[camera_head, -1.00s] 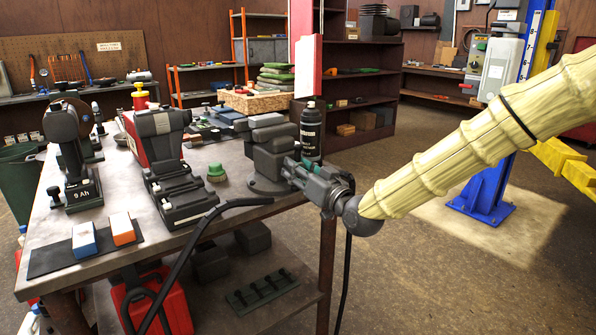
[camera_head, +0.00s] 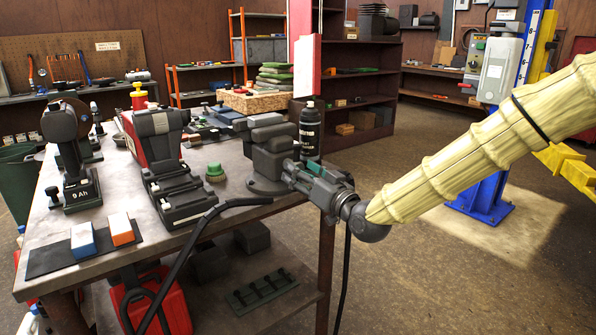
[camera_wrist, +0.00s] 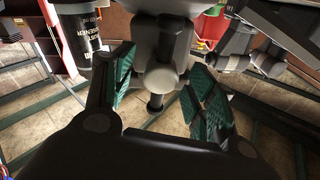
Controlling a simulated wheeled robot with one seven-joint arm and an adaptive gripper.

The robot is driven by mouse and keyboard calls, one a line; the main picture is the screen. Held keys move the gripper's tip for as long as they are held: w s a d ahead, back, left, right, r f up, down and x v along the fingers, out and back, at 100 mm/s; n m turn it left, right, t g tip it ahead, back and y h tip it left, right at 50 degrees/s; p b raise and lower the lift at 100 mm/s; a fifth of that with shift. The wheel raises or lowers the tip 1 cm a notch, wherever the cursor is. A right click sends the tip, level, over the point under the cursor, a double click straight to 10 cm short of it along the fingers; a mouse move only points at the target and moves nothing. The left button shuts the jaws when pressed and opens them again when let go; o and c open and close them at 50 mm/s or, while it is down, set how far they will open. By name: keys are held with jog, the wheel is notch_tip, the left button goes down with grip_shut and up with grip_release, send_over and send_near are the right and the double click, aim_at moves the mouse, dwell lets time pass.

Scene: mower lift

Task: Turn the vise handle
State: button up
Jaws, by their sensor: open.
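The grey vise (camera_head: 268,155) stands at the right corner of the workbench in the head view. My gripper (camera_head: 300,172) is at the vise's front side, reaching in from the right. In the wrist view my gripper (camera_wrist: 163,88) is open, with a green-padded finger on each side. The vise handle (camera_wrist: 157,101), a short grey bar through a rounded screw end, lies between the fingers. Gaps show between the handle and both pads. In the head view my gripper hides the handle.
A dark spray can (camera_head: 309,132) stands just behind the vise; it also shows in the wrist view (camera_wrist: 102,45). A black cable runs below my gripper.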

jog(key=v, duration=1)
jog(key=shift+f, duration=0.15)
jog(key=s+d+f+m+g+h, duration=0.1)
jog(key=s+f+g+h, duration=0.1)
jog(key=f, duration=0.9)
jog(key=s+d+f+m+g+h, duration=0.1)
jog(key=s+f+g+h, duration=0.1)
jog(key=f, duration=0.9)
jog(key=s+d+f+m+g+h, duration=0.1)
jog(key=s+d+f+g+h, duration=0.1)
jog(key=s+f, duration=0.6)
jog(key=s+d+f+m+g+h, duration=0.1)
jog(key=s+d+f+g, duration=0.3)
jog(key=f, duration=0.8)
jog(key=s+d+f+g+h, duration=0.2)
jog(key=s+f, duration=0.3)
jog(key=s, duration=0.4)
jog(key=s+d+f+m+g+h, duration=0.1)
jog(key=s+d+f+g, duration=0.15)
jog(key=s+f, duration=0.45)
jog(key=s+d+f+g+h, duration=0.1)
jog(key=s+d+f+h, duration=0.15)
jog(key=s, duration=0.75)
notch_tip(320, 180, up, 15)
jog(key=p, duration=1.4)
jog(key=shift+f+y+p, duration=0.25)
jog(key=shift+y+p, duration=0.1)
jog(key=shift+y, duration=0.1)
